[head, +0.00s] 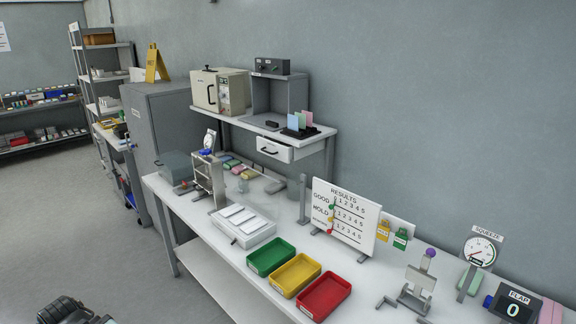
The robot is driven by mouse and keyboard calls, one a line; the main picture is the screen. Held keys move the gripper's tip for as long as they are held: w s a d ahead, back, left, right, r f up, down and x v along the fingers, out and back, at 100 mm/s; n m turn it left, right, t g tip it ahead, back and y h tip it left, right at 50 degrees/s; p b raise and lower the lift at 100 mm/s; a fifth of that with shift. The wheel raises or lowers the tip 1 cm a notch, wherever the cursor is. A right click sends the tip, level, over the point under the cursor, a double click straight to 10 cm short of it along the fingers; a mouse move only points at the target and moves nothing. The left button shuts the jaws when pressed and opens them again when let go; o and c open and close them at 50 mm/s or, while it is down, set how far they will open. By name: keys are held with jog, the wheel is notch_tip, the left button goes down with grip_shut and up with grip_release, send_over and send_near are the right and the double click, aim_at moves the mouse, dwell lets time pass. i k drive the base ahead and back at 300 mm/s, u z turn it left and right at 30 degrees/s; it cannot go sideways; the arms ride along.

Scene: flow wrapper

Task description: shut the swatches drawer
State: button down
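A white drawer (275,151) with a dark handle sits under the raised shelf (318,143) at the back of the bench. Its front seems to stand out a little from the shelf's edge, but I cannot tell how far it is open. Its small label is too small to read, and its inside is hidden. Blue, pink and green cards (301,122) stand in a dark holder on the shelf above it. A dark part of my own body shows at the bottom left, far from the drawer. No gripper fingers show.
The white bench (207,217) carries green (271,257), yellow (295,275) and red (323,297) trays at its front, and a results board (344,215). A white box and a clear-sided stand are left of them. Grey floor (60,215) is open at the left.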

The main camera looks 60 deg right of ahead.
aim_at(282, 151)
jog(key=z, duration=0.4)
jog(key=i, duration=1)
